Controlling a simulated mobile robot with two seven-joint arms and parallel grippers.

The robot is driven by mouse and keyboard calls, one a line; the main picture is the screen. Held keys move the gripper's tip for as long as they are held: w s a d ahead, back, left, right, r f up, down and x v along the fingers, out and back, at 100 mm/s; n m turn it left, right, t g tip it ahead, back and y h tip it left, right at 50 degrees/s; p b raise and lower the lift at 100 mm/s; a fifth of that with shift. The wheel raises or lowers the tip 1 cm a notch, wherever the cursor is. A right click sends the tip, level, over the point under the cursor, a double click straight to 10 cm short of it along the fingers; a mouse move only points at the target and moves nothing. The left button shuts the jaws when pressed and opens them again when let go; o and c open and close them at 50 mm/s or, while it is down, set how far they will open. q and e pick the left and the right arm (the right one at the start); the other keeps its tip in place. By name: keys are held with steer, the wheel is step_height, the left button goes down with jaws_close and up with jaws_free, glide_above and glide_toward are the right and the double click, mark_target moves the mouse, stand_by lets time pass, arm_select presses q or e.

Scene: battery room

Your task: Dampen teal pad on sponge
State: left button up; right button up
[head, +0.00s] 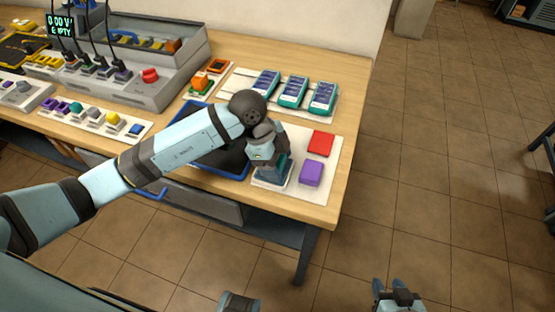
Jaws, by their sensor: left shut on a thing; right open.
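My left gripper (271,165) points down at the front of a white mat (327,170). It is shut on a dark teal piece (273,174), seemingly the teal pad, mostly hidden by the gripper. The piece is over a small pale-edged item or holder at the mat's left end; I cannot tell if they touch. I cannot make out the sponge for certain. My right gripper (397,288) is open and empty, low over the floor at the bottom of the view, away from the table.
A red block (320,144) and a purple block (311,173) sit on the mat, right of my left gripper. A blue-rimmed dark tray (236,175) lies under my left arm. Several teal-cased meters (293,92) stand behind. A grey bench unit (165,92) fills the back left.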

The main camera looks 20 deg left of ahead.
arm_select(q)
steer(key=shift+f, duration=0.15)
step_height(320, 180, up, 2)
steer(key=shift+p, duration=1)
step_height(320, 180, up, 2)
steer(key=shift+r+p, duration=0.1)
steer(key=shift+p, duration=0.9)
step_height(320, 180, up, 3)
steer(key=p, duration=0.2)
steer(key=shift+p, duration=0.3)
arm_select(e)
steer(key=shift+n, duration=0.3)
steer(key=r, duration=0.5)
steer(key=shift+s+d+r, duration=0.1)
steer(key=shift+s+d, duration=0.1)
steer(key=shift+s, duration=0.1)
steer(key=shift+r, duration=0.15)
